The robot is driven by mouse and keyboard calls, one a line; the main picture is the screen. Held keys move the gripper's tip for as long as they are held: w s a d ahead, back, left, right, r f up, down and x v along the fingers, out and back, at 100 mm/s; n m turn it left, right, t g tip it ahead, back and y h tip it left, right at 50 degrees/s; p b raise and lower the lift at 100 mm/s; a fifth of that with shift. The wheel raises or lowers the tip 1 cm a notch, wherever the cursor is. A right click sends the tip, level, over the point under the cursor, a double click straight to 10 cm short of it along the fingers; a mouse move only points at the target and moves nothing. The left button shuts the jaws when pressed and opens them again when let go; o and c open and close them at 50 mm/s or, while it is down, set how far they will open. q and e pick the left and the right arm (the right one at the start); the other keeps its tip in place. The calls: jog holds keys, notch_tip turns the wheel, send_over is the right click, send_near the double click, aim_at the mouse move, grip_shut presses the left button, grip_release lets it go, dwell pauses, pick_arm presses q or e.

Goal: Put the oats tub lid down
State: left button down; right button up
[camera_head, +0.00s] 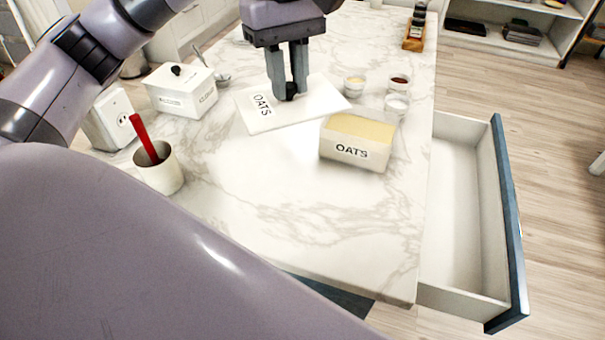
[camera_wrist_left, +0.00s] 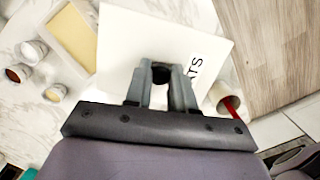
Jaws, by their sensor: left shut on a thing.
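The oats tub lid (camera_head: 275,111) is a flat white panel with "OATS" on it and a dark knob. My left gripper (camera_head: 289,91) is shut on the knob, pointing down. The lid lies flat or nearly flat, at or just above the counter; I cannot tell if it touches. In the left wrist view the lid (camera_wrist_left: 148,42) extends beyond the fingers, and part of its label is covered. The oats tub (camera_head: 338,155), a white box with "OATS" on its front, stands uncovered to the lid's right, filled with pale oats. My right gripper is not in view.
Small bowls (camera_head: 399,83) stand behind the tub. A lidded white box (camera_head: 183,101) and a cup (camera_head: 161,174) with a red-handled utensil stand to the left. The marble counter (camera_head: 290,215) is clear in front. A drawer (camera_head: 462,205) hangs open on the right.

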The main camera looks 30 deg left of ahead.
aim_at(288, 103)
pick_arm(q)
notch_tip(288, 103, down, 5)
jog(key=shift+s+r+b, duration=0.1)
jog(key=shift+s+b, duration=0.05)
jog(key=shift+b, duration=0.5)
notch_tip(288, 103, down, 10)
jog(key=shift+f, duration=0.15)
notch_tip(288, 103, down, 4)
jog(key=shift+f, duration=0.2)
jog(key=shift+f+b, duration=0.25)
jog(key=shift+b, duration=0.1)
jog(key=c, duration=1)
grip_release()
jog(key=shift+o, duration=0.2)
